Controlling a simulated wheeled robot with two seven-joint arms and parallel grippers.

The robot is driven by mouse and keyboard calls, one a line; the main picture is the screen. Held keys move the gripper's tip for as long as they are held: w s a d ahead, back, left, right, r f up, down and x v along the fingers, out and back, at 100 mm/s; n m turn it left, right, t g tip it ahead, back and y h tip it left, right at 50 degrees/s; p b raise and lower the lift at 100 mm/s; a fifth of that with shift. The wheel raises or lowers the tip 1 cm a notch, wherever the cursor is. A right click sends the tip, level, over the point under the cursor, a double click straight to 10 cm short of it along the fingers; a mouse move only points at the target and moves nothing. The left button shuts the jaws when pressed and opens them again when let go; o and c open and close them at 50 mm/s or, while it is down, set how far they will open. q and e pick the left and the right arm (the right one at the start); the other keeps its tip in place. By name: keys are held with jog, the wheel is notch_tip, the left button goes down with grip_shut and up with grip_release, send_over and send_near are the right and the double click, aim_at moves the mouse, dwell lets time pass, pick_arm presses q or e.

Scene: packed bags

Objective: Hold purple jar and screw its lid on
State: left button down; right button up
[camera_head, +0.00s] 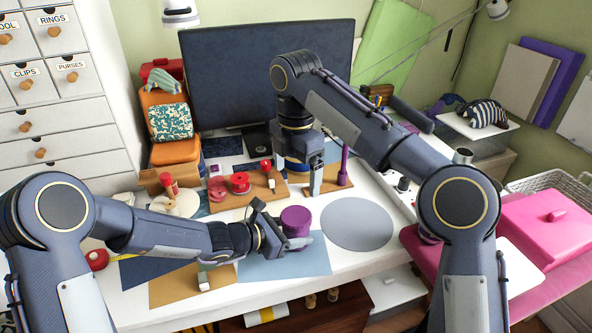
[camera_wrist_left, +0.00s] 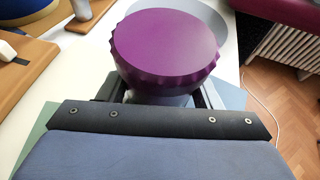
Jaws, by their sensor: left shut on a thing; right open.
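The purple jar (camera_head: 296,222) stands upright near the front of the white table, above the light blue mat. My left gripper (camera_head: 284,234) comes in from the left and is shut on its body. In the left wrist view a round purple lid (camera_wrist_left: 167,45) with a ridged rim sits on top of the held jar. I cannot tell how tightly the lid sits. The jar's body is mostly hidden below it. My right gripper (camera_head: 315,182) points down, open, behind and apart from the jar, near the wooden boards.
Wooden boards (camera_head: 262,190) behind the jar carry red spools (camera_head: 239,182) and a purple post (camera_head: 344,166). A grey round mat (camera_head: 357,223) lies bare to the jar's right. A dark monitor (camera_head: 235,75) stands at the back. A pink box (camera_head: 553,230) is at far right.

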pick_arm(q)
jog(key=shift+c, duration=1.8)
grip_release()
jog(key=p+v, duration=0.1)
jog(key=v, duration=0.6)
jog(key=shift+s+a+r, duration=0.15)
jog(key=shift+s+a, duration=0.05)
jog(key=shift+a, duration=0.15)
